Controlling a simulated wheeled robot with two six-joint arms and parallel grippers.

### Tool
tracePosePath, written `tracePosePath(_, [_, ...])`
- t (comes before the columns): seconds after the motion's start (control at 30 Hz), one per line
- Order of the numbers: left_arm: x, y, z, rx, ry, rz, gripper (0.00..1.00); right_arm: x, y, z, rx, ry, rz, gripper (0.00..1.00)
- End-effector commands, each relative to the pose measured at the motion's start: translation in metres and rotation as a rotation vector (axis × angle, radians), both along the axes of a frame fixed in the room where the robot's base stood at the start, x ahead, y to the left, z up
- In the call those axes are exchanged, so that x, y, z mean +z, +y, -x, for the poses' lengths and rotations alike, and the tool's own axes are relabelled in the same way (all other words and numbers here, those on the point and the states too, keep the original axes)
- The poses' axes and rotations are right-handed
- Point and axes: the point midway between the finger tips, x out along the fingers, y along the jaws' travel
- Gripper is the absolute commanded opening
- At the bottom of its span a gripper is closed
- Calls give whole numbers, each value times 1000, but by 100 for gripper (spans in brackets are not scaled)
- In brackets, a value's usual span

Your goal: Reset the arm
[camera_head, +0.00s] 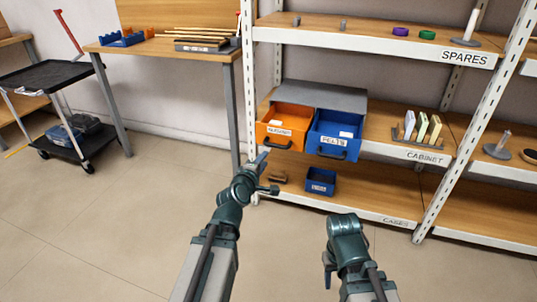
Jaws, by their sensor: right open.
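My left arm reaches up from the bottom centre of the head view. Its gripper (267,174) is in front of the shelving, at the left end below the orange drawer. Its two fingers are spread apart with nothing seen between them. My right arm comes in from the bottom, right of centre, and is bent at a dark teal joint. Its gripper (328,274) shows only in part beside that joint, over the floor, and is open. No object is seen in it.
An orange drawer (279,130) and a blue drawer (340,128) stand on the middle shelf. A small blue bin (320,181) is on the lowest shelf. A wooden table (160,50) and a black cart (45,77) stand left. The floor (100,220) is clear.

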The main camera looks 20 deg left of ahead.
Motion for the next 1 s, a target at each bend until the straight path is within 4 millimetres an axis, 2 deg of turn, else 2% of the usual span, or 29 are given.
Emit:
tracePosePath(0.1, [0,-2,0,-6,4,-5,32,0,0,0,0,0,0,50])
tracePosePath(0.17, [-3,-10,1,-33,21,-29,32,2,0,0,0,0,0,50])
tracePosePath(0.27, [-16,-44,7,-152,98,-140,32,8,0,0,0,0,0,50])
tracePosePath(0.3, [-25,-64,13,-228,147,-213,32,11,0,0,0,0,0,50])
tracePosePath(0.37, [-43,-98,28,-372,235,-349,32,17,0,0,1,0,1,50])
tracePosePath(0.43, [-67,-133,54,-563,349,-531,32,24,0,0,1,1,1,50])
tracePosePath(0.53, [-96,-163,98,-816,499,-772,32,32,0,0,2,1,1,50])
tracePosePath(0.63, [-114,-174,139,-1026,626,-961,32,39,0,0,3,1,2,50])
tracePosePath(0.77, [-123,-173,182,-1241,763,-1144,32,45,-1,0,3,1,2,50])
tracePosePath(0.97, [-118,-162,236,-1512,959,-1350,32,55,-1,0,4,0,3,50])
tracePosePath(1.0, [-108,-159,240,-1535,981,-1364,32,64,-1,0,4,0,3,50])
